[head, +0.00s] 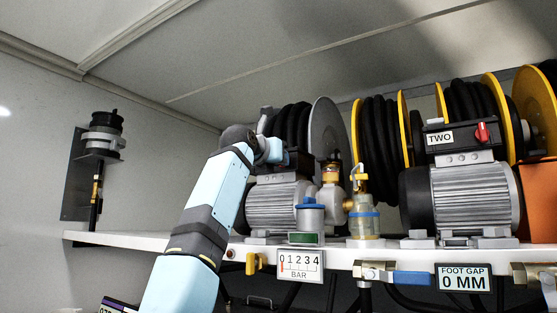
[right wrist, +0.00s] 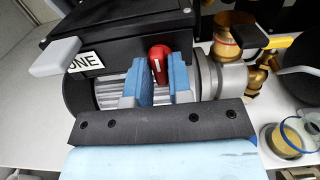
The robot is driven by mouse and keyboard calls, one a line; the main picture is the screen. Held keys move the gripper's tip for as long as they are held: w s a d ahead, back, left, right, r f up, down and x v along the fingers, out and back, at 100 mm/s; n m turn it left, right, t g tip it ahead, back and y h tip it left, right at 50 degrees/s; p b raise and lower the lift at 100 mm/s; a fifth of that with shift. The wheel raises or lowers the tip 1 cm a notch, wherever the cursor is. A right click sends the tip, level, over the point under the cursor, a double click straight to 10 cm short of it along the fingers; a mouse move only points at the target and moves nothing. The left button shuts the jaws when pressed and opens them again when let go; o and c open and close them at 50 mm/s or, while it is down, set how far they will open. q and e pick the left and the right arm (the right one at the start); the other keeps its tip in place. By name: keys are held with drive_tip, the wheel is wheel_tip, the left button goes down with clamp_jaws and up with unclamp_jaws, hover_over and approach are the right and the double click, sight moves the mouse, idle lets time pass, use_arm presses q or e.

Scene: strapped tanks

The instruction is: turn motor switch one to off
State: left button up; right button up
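Motor one (head: 279,203) stands on the white shelf in the head view. In the right wrist view, its black switch box (right wrist: 120,38) carries a label ending in "NE" (right wrist: 83,60), partly covered by a grey part. Its red switch knob (right wrist: 158,54) points down toward my wrist. My right gripper (right wrist: 161,68) has its two blue fingers apart, one on each side of the knob's lower end. I cannot tell whether they touch it. In the head view the same gripper (head: 272,153) is at the motor's top, and my arm hides the switch. My left gripper is not in view.
Motor two (head: 470,192) with its red switch (head: 482,132) stands to the right. Hose reels (head: 378,130) stand behind. A brass fitting (right wrist: 262,72) and glass cup (right wrist: 290,138) sit right of motor one. A gauge sign (head: 300,265) hangs at the shelf edge.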

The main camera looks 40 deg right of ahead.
drive_tip(key=shift+o, duration=1.3)
drive_tip(key=b+v, duration=0.3)
drive_tip(key=v, duration=1.1)
drive_tip(key=shift+d, duration=0.1)
